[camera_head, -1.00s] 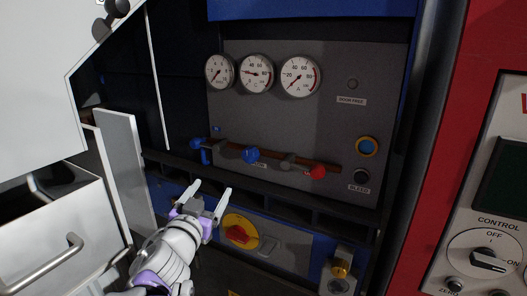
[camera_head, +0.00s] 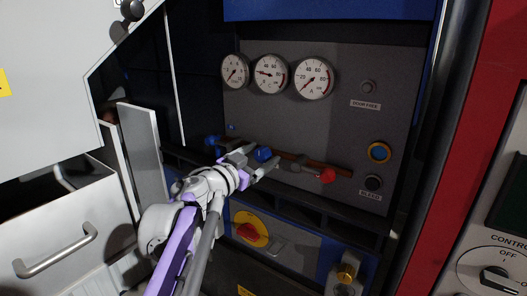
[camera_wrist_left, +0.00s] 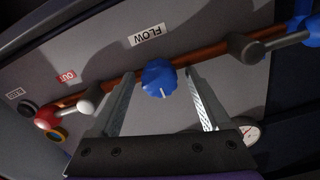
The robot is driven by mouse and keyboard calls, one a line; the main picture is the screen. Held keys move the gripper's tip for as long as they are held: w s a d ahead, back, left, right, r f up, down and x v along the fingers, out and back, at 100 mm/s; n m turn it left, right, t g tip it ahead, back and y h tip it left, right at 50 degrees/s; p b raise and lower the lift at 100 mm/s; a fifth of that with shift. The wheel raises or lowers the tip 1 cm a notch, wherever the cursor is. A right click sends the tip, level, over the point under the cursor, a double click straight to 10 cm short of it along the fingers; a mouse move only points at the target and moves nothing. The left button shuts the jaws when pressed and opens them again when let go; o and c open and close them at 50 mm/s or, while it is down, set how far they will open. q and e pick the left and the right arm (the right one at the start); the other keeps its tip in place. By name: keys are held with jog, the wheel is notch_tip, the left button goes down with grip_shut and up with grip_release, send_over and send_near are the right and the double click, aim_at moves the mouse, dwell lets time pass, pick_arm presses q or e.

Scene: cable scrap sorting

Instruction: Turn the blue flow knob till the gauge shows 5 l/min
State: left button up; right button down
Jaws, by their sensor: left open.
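The blue flow knob (camera_head: 263,154) sits on the copper pipe of the grey panel. In the left wrist view the blue knob (camera_wrist_left: 158,80), with a white pointer line, shows below a FLOW label (camera_wrist_left: 149,34). My left gripper (camera_head: 257,163) is open at the knob. In the wrist view one finger of the gripper (camera_wrist_left: 160,74) is on each side of the knob, with a visible gap at both. Three round gauges, left (camera_head: 235,72), middle (camera_head: 271,74) and right (camera_head: 313,78), are above the pipe. Their units are too small to read surely. My right gripper is not in view.
A red knob (camera_head: 327,175) is on the pipe to the right, and a blue handle (camera_head: 211,142) to the left. A dark ledge (camera_head: 310,210) runs below the pipe. A red rotary switch (camera_head: 248,232) is lower down. An open drawer (camera_head: 62,240) stands at left.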

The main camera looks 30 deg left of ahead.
pick_arm(q)
jog(key=shift+w, duration=0.7)
grip_shut()
